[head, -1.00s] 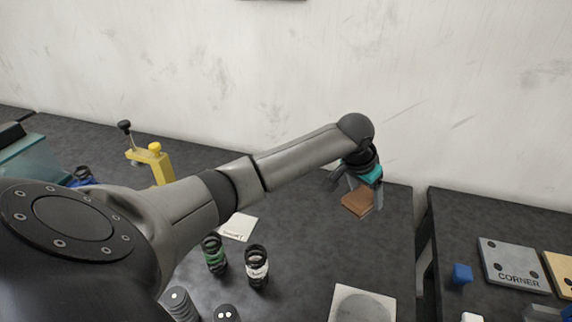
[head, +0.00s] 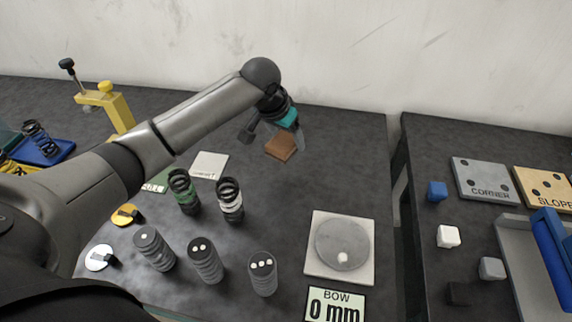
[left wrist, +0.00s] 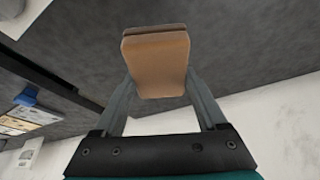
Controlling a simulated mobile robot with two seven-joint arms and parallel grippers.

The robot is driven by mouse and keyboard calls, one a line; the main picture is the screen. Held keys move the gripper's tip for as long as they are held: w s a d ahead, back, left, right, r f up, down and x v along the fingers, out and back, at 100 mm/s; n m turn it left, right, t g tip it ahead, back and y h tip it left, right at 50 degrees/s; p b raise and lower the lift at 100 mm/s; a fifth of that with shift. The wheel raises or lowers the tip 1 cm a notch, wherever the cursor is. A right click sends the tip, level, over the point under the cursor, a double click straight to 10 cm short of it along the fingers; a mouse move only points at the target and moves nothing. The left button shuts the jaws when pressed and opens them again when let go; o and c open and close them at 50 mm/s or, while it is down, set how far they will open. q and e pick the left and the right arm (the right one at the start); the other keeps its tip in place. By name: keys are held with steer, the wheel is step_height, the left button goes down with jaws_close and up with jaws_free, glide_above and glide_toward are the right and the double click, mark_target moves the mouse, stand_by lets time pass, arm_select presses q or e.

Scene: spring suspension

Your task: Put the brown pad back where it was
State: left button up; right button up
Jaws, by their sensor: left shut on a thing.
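The brown pad (head: 281,147) is a small flat block near the back of the dark table in the head view. My left gripper (head: 284,134) is shut on it. In the left wrist view the pad (left wrist: 156,62) sits between the two fingers (left wrist: 160,92), gripped at its sides. I cannot tell for sure whether the pad touches the table. My right gripper is in neither view.
Several grey cylinders (head: 205,260) stand in front. A yellow clamp (head: 106,103) is at the back left. A gap separates the right-hand table.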

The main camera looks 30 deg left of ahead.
mark_target(278, 146)
arm_select(q)
step_height(278, 146, down, 9)
steer(key=shift+r+b, duration=0.2)
steer(key=shift+b, duration=0.55)
steer(key=shift+f, duration=0.15)
steer(key=o, duration=1.1)
steer(key=shift+s+r, duration=0.1)
steer(key=shift+r, duration=0.45)
steer(key=p+v, duration=0.3)
steer(key=v, duration=0.8)
steer(key=shift+r, duration=0.1)
steer(key=shift+r, duration=0.1)
